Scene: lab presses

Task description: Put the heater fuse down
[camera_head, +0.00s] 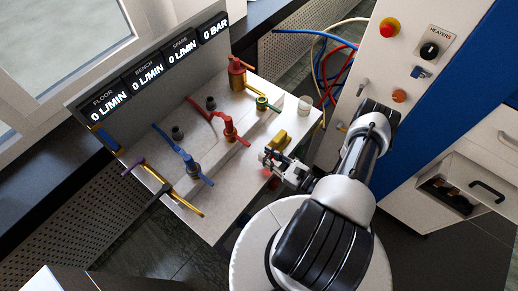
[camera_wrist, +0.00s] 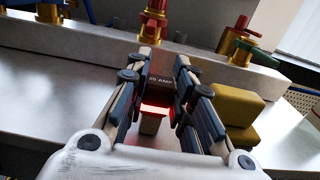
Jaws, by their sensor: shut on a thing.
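My gripper (camera_wrist: 161,74) is shut on a dark fuse (camera_wrist: 160,78) marked "25 AMP" in the wrist view. The fuse sits between the two fingers, with a red glow at its near end. In the head view my gripper (camera_head: 270,161) is over the front part of the grey bench, and the fuse is too small to make out clearly there. I cannot tell whether the fuse touches the bench top (camera_wrist: 60,90).
A yellow block (camera_wrist: 232,108) lies just right of the gripper; the head view shows it behind the gripper (camera_head: 279,138). Coloured valves, including a red one (camera_head: 229,128), line the bench. A white cup (camera_head: 305,103) stands near its right edge. The heaters panel (camera_head: 429,50) is at right.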

